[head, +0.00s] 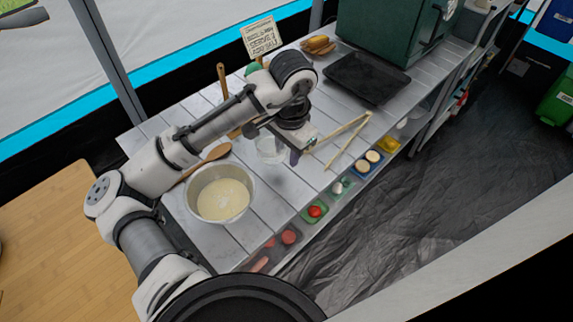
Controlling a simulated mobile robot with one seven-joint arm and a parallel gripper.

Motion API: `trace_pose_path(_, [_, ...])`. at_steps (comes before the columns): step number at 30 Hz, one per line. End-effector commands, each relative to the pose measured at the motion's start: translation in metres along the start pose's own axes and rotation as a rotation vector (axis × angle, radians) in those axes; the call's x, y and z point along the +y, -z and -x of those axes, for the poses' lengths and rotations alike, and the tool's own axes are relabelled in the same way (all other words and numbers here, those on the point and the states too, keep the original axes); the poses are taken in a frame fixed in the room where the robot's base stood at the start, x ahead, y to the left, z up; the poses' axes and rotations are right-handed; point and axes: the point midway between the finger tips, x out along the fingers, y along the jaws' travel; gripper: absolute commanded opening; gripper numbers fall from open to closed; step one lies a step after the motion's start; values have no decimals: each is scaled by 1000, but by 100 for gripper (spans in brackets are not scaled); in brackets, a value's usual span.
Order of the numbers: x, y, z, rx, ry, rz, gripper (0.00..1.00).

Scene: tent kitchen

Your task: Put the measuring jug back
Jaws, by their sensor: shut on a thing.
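The clear measuring jug (268,152) is over the white slatted table (205,260), just left of my gripper and behind the metal bowl. My gripper (294,156) points down at the jug's right side and is shut on it. The fingertips are small here, and the exact place of the grip is hard to see. I cannot tell whether the jug's base touches the table. My arm crosses in front of part of the table's back.
A metal bowl (190,192) of pale batter stands left of the jug, with a wooden spoon (213,153) behind it. Wooden tongs (345,142) lie to the right. A black tray (366,78) is farther back. Small food containers (314,211) line the front edge.

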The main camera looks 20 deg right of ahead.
Motion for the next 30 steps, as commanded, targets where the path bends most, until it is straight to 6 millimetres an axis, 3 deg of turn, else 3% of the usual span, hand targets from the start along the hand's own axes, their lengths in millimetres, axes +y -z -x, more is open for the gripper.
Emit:
trace_pose_path(15, [3,0,-57,0,-1,0,0])
trace_pose_path(29, [4,0,-65,1,1,1,0])
trace_pose_path(30, [4,0,-64,1,1,1,34])
